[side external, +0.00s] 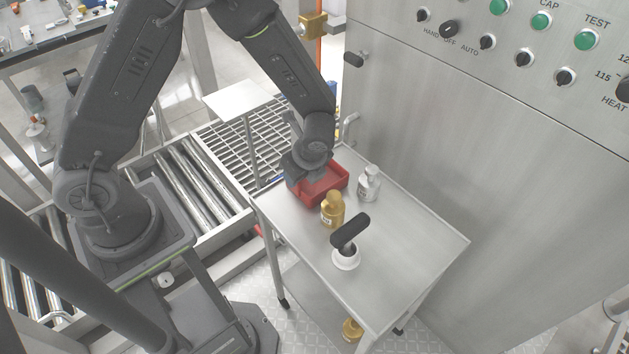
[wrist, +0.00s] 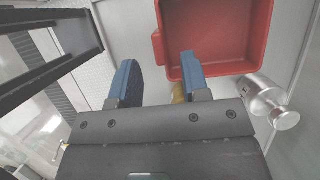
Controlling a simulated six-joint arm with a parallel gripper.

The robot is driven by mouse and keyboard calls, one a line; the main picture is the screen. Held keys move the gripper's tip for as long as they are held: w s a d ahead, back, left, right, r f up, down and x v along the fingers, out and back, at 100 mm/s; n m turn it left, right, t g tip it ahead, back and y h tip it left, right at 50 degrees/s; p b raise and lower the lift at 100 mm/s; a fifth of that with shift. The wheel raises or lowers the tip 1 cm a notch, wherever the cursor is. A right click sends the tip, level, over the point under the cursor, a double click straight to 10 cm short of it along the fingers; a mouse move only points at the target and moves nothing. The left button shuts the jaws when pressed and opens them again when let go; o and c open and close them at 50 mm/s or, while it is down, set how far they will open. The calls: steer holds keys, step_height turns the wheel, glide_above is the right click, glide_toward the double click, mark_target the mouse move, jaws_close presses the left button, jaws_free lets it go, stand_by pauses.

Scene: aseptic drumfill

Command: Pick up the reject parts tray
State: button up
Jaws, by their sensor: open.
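The reject parts tray is a red, open-topped tray (side external: 334,190) at the far left end of the steel cart. In the wrist view the red tray (wrist: 228,32) is at the top right, its visible floor empty, with a small tab on its left wall. My gripper (side external: 296,182) is at the tray's left side, and the wrist hides part of the tray in the side view. In the wrist view my gripper (wrist: 158,66) has its blue fingers apart with nothing held. The right finger overlaps the tray's near left corner; the left finger is outside it. Contact cannot be told.
A silver bottle (side external: 369,184) stands right of the tray, and a gold bottle (side external: 333,210) close in front. A white round item (side external: 346,259) with a black handle (side external: 350,231) is nearer. The cart top (side external: 420,240) is clear at right. A steel control panel (side external: 490,150) rises behind.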

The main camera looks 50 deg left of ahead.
mark_target(294, 191)
steer(key=shift+x, duration=2.9)
steer(key=shift+a, duration=0.1)
steer(key=shift+r, duration=0.1)
jaws_close()
